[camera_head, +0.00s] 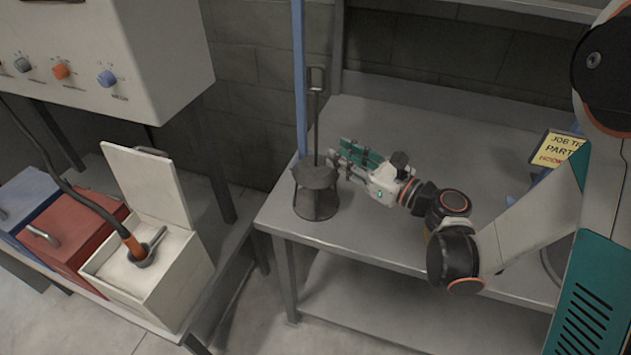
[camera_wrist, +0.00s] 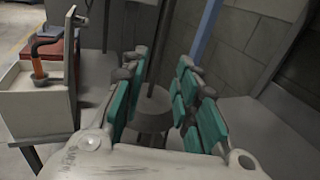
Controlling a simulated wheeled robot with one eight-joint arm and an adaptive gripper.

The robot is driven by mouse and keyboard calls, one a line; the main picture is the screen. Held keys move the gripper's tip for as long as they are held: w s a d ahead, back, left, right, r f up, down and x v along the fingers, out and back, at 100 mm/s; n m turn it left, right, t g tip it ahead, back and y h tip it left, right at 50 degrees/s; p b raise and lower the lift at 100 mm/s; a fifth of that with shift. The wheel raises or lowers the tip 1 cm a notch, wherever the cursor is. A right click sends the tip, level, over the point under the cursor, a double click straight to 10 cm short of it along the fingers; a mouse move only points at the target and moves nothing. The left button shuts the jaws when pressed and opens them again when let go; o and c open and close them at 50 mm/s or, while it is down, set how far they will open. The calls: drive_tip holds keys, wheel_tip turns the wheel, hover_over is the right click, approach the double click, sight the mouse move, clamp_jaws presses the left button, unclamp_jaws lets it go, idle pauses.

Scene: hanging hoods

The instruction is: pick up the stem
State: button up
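The stem (camera_head: 316,125) is a thin, dark upright rod with a rectangular loop at its top. It rises from a dark metal base (camera_head: 316,203) at the table's left front corner. My gripper (camera_head: 336,157) is open and comes from the right, level with the low part of the stem, just above the base. In the wrist view the stem (camera_wrist: 160,48) shows in the gap between the two green-padded fingers (camera_wrist: 160,75), with room on both sides. I cannot tell whether it is fully between the fingertips or just beyond them. The base is partly hidden by the fingers.
A blue pole (camera_head: 300,75) stands close to the stem's left. A grey table (camera_head: 400,240) holds the base. To the left are an open white box (camera_head: 150,290), a red box (camera_head: 75,240) and a control panel (camera_head: 110,50). A yellow sign (camera_head: 557,148) is at right.

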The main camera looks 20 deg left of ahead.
sight(317, 141)
drive_tip(key=x, duration=0.2)
drive_tip(key=shift+w+a, duration=0.1)
drive_tip(key=shift+a, duration=0.2)
drive_tip(key=shift+b+x, duration=0.95)
drive_tip(key=shift+x, duration=2.05)
drive_tip(key=shift+r, duration=0.1)
clamp_jaws()
